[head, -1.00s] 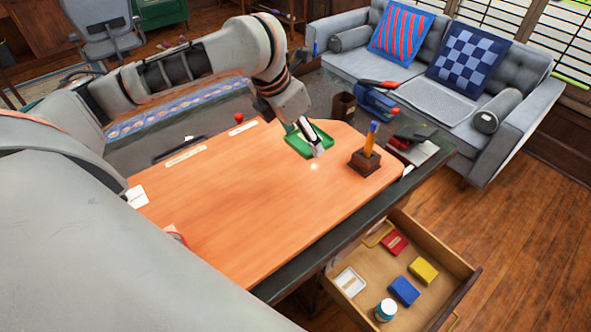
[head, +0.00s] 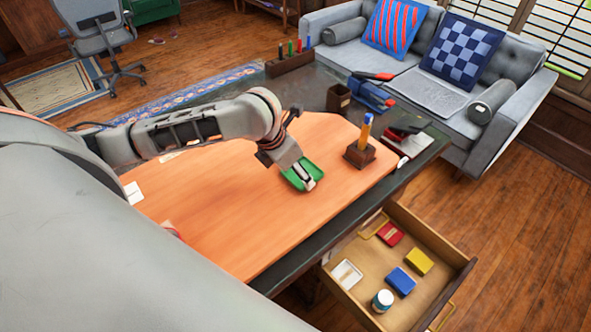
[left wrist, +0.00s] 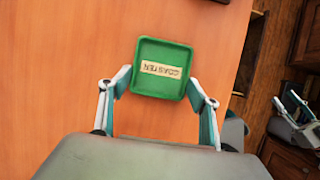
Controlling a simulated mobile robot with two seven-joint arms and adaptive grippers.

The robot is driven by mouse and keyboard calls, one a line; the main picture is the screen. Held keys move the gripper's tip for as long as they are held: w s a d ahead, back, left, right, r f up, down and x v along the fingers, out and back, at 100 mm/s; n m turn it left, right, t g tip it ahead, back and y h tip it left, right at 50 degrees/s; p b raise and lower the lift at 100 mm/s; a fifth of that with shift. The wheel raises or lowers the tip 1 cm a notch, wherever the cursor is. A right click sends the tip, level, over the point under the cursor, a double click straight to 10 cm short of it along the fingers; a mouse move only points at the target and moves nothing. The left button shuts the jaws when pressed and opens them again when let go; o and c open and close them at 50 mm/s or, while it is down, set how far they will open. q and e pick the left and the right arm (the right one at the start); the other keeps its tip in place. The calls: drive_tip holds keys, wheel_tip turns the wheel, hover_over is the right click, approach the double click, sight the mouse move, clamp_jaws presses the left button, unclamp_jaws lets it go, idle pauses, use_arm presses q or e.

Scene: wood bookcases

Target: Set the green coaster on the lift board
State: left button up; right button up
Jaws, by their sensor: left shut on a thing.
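The green coaster (head: 312,178) is a square, rimmed piece with a pale label. It also shows in the left wrist view (left wrist: 162,86), between my two fingertips. My left gripper (head: 302,174) is shut on it, with a finger at each near corner (left wrist: 158,92). The coaster is over the right part of the orange wooden board (head: 240,200), which seems to be the lift board. I cannot tell whether it touches the board. My right gripper (left wrist: 297,112) seems to show at the right edge of the left wrist view, its fingers unclear.
A pen holder (head: 360,154) stands to the right of the coaster. A dark cup (head: 339,98), a blue stapler-like item (head: 372,95) and a pen rack (head: 290,63) are on the dark desk behind. An open drawer (head: 448,285) juts out in front.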

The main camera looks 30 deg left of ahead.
use_arm(q)
drive_tip(key=o, duration=1.2)
drive_tip(key=shift+c, duration=0.2)
drive_tip(key=shift+r, duration=0.1)
drive_tip(key=v, duration=1.2)
